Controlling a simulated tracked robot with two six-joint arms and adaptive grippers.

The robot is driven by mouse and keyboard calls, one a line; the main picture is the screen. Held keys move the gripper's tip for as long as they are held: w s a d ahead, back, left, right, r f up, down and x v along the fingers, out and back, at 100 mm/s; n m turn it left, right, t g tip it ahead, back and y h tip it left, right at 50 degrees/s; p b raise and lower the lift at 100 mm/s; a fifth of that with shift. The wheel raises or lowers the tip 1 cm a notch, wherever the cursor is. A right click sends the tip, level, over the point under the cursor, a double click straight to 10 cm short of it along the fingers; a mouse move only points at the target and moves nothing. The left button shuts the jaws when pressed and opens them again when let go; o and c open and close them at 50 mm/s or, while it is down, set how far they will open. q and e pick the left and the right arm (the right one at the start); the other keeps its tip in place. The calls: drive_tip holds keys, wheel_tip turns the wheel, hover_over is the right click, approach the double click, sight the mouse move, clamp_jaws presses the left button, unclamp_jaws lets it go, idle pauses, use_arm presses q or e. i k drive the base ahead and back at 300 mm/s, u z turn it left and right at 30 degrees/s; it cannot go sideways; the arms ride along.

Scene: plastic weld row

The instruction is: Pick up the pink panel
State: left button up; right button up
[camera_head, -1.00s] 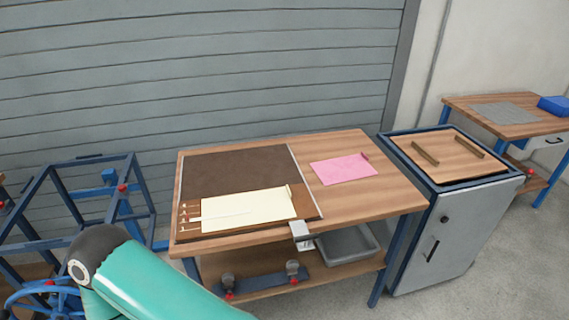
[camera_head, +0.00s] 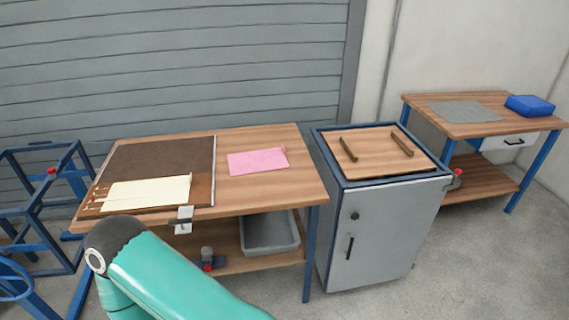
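The pink panel (camera_head: 257,161) lies flat on the wooden workbench (camera_head: 280,185), right of the dark brown mat. It has a small tab at its right edge. A teal arm link of mine with a dark joint shows at the bottom left, in front of the bench and below the panel. Neither gripper is in view, so I cannot see what they hold.
A cream panel (camera_head: 149,191) lies on the dark mat (camera_head: 160,160). A grey bin (camera_head: 270,235) sits on the lower shelf. A grey cabinet (camera_head: 375,235) stands close right of the bench. A second bench (camera_head: 470,125) holds a blue box (camera_head: 530,105). Blue frames stand left.

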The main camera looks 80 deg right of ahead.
sight(271, 159)
drive_tip(key=z, duration=0.1)
drive_tip(key=k, duration=1.35)
drive_tip(key=z, duration=1.3)
drive_tip(key=i, duration=1.05)
drive_tip(key=z, duration=0.1)
